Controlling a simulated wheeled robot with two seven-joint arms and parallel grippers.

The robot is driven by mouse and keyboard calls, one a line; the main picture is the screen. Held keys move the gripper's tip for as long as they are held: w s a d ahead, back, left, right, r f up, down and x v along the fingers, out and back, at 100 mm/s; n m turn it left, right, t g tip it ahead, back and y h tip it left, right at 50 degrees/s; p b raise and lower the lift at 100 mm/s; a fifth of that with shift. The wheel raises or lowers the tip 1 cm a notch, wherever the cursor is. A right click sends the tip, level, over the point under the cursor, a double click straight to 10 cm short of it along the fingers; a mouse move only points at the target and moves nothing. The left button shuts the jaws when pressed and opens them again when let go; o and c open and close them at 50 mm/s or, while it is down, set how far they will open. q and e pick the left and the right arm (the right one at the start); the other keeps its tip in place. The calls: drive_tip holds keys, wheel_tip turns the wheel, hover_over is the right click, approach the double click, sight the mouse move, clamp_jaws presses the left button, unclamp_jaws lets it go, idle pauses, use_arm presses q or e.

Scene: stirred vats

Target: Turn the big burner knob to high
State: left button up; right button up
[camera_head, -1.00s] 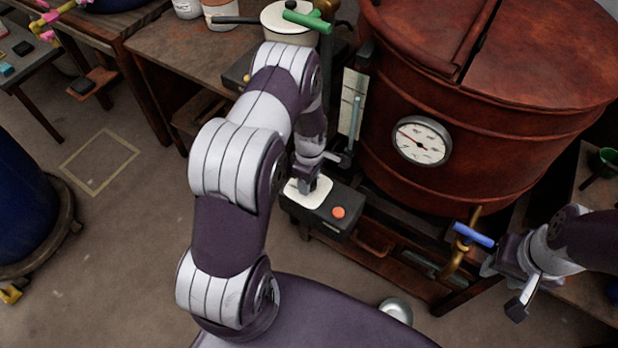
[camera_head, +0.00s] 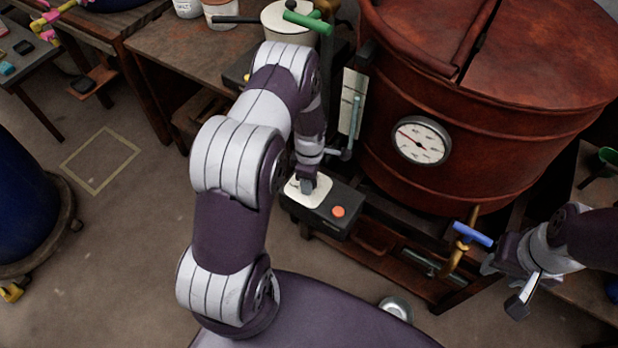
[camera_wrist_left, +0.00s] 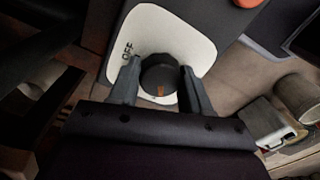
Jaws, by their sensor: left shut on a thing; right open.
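The big burner knob (camera_wrist_left: 160,76) is round and black with an orange mark, in front of a white plate (camera_wrist_left: 205,52) lettered OFF. In the left wrist view my left gripper (camera_wrist_left: 160,88) has one finger on each side of the knob and is shut on it. In the head view the left gripper (camera_head: 306,186) reaches down to the white plate on a dark control box (camera_head: 325,222) and hides the knob. My right gripper (camera_head: 504,286) is open and empty at the right, near a blue-handled valve (camera_head: 472,234).
A red-orange button (camera_head: 338,211) sits on the same box, close to the left gripper. A large red-brown vat (camera_head: 385,150) with a dial gauge (camera_head: 421,141) stands behind. A green-handled valve (camera_head: 308,22) is at the back.

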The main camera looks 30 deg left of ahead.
use_arm(q)
drive_tip(key=o, duration=1.1)
drive_tip(key=shift+c, duration=0.2)
drive_tip(key=shift+r, duration=0.1)
wheel_tip(320, 180, up, 13)
drive_tip(key=p, duration=0.1)
drive_tip(key=shift+w+f, duration=0.2)
